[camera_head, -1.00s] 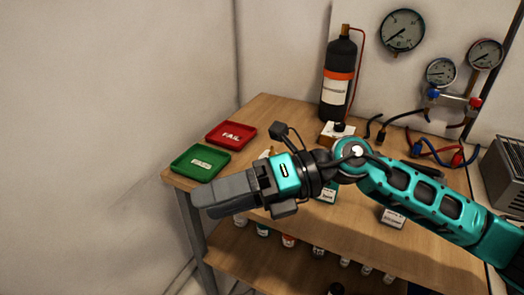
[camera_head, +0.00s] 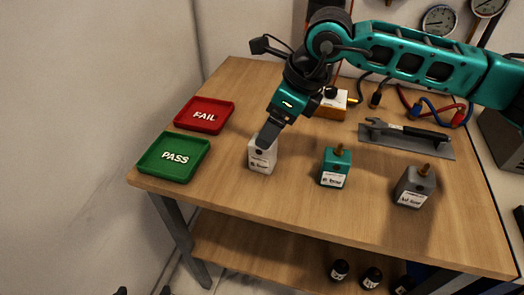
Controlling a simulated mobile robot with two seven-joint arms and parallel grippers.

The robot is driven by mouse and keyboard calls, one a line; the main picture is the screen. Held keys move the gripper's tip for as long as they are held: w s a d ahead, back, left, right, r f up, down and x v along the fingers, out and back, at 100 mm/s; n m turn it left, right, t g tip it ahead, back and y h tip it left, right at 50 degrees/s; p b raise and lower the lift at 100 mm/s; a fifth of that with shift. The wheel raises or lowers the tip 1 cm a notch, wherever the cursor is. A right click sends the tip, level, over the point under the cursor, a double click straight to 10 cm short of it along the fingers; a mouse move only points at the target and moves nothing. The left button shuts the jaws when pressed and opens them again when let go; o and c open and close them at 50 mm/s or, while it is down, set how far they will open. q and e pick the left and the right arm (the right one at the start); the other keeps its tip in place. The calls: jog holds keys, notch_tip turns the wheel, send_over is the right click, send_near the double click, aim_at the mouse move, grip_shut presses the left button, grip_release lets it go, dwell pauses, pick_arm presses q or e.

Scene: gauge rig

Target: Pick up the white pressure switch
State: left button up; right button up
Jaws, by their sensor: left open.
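The white pressure switch (camera_head: 262,160) stands upright on the wooden table, right of the green PASS tray (camera_head: 147,170). My left gripper (camera_head: 267,137) points down at its top, and its arm enters from the right of the picture. The gripper is open, with its fingers overlapping from this side. They cover part of the switch's top; whether they touch it or straddle it I cannot tell. My right gripper is not in view.
A teal switch (camera_head: 335,168) and a grey switch (camera_head: 414,187) stand to the right. A red FAIL tray (camera_head: 184,119) lies at the left. The front table strip (camera_head: 330,215) is clear.

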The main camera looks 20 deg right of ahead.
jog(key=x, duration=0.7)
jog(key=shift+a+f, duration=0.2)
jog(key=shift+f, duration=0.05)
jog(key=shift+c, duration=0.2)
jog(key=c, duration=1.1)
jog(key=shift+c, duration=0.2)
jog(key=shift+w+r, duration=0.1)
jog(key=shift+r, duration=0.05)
